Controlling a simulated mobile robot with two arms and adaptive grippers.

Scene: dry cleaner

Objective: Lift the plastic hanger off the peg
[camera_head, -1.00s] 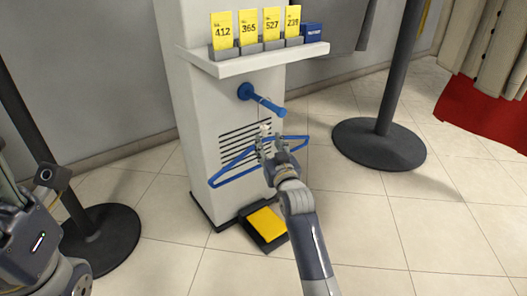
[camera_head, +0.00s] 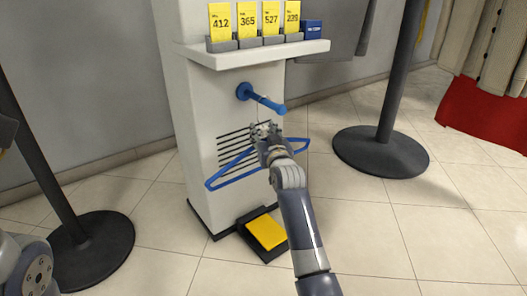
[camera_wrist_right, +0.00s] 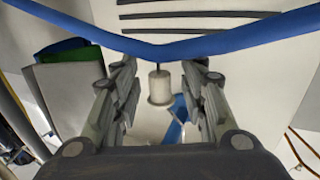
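The blue plastic hanger (camera_head: 228,179) hangs in front of the vents of a white column, below a blue peg (camera_head: 266,99). My right gripper (camera_head: 266,131) is at the hanger's neck, just under the peg. In the right wrist view, the hanger's blue bar (camera_wrist_right: 200,47) crosses the top, and its pale collar (camera_wrist_right: 159,88) sits between the fingers of the right gripper (camera_wrist_right: 160,85). The fingers are apart, with gaps on both sides of the collar. The hook's contact with the peg is hard to see. My left gripper is not in view.
A shelf (camera_head: 255,57) with yellow number cards (camera_head: 246,22) juts out above the peg. A black tray with a yellow pad (camera_head: 266,232) lies at the column's foot. Black posts stand on round bases left (camera_head: 95,245) and right (camera_head: 380,152). Clothes (camera_head: 470,50) hang at upper right.

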